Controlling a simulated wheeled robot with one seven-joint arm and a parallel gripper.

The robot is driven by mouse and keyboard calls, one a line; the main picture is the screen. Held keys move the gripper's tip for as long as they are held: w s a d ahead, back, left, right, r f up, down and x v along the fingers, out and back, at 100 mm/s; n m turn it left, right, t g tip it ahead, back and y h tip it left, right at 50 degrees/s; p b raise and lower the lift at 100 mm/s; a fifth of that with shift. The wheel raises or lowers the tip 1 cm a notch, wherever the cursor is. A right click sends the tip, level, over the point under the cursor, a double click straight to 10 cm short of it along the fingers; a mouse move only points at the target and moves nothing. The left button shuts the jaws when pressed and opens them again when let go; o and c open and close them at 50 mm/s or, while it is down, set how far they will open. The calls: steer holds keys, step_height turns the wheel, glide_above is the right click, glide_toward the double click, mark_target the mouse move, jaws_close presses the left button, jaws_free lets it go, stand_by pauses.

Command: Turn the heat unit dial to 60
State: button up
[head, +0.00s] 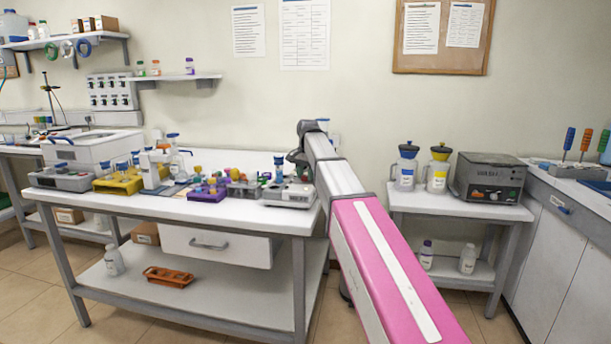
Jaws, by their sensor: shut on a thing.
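A low grey-white unit (290,193), which I take as the heat unit, sits at the right end of the white table. It has small dark details on its front; no label or dial number is readable. My gripper (303,173) is dark and small, at the end of my arm, and points down at the right part of this unit. It is shut at the unit's top, where the dial seems to be; the dial itself is hidden by the fingers. A similar grey unit (62,179) stands at the table's left end.
Between the units stand a yellow rack (118,184), a purple rack (207,191) and a grey rack (244,188) with tubes. A side table (455,207) at right carries two jugs and a dark WASH box (488,180).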

mark_target(306, 176)
steer(key=m, duration=0.4)
steer(key=shift+m, duration=0.4)
stand_by(0.4)
steer(key=o, duration=0.9)
steer(key=r, duration=1)
steer(key=shift+s+d+r, duration=0.15)
steer(key=shift+s+r, duration=0.15)
steer(key=shift+r, duration=0.1)
steer(key=shift+o, duration=0.2)
